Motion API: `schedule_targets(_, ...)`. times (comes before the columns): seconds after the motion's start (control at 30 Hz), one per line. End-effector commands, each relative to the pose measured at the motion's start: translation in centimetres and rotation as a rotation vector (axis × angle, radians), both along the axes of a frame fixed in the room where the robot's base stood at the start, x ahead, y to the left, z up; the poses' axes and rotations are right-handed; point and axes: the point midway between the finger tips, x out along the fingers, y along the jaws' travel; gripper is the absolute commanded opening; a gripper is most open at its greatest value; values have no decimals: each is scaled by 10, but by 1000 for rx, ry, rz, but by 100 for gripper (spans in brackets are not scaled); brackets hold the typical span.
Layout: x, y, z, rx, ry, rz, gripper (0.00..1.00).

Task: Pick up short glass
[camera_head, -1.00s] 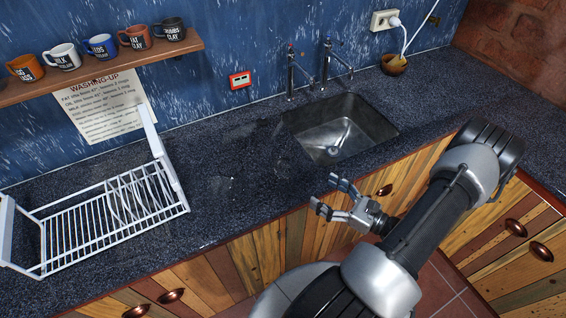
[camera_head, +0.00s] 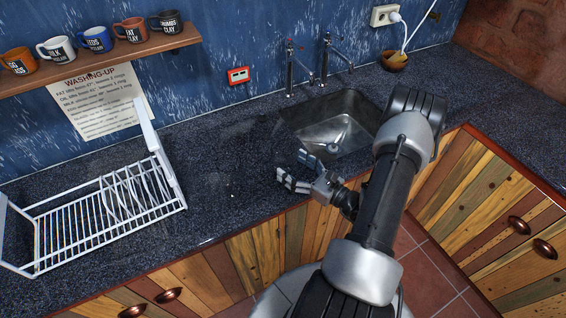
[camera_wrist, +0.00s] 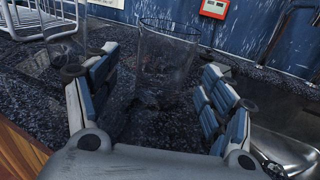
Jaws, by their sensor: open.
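In the wrist view a clear glass (camera_wrist: 167,55) stands upright on the counter, in line with the gap between my fingers. A second clear glass (camera_wrist: 62,42) stands further left; I cannot tell for sure which is the short one. My gripper (camera_wrist: 160,70) is open, with one finger on each side of the view, and holds nothing. In the body camera view my gripper (camera_head: 291,166) is over the counter's front part, left of the sink's front corner. The glasses are too faint to make out there.
The dark speckled counter (camera_head: 225,215) has a sink (camera_head: 345,120) with taps (camera_head: 325,62) behind it. A white dish rack (camera_head: 110,205) stands at left. Several mugs sit on a wall shelf (camera_head: 110,55). A bowl (camera_head: 394,62) is at the back right.

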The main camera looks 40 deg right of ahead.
Motion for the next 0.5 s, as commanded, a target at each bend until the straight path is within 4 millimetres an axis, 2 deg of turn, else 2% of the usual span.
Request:
schedule_targets(0.1, 21, 1, -4, -3, -2, 6, 75)
schedule_targets(0.2, 33, 3, -3, -2, -1, 5, 75)
schedule_targets(0.5, 40, 3, -2, -1, 0, 1, 75)
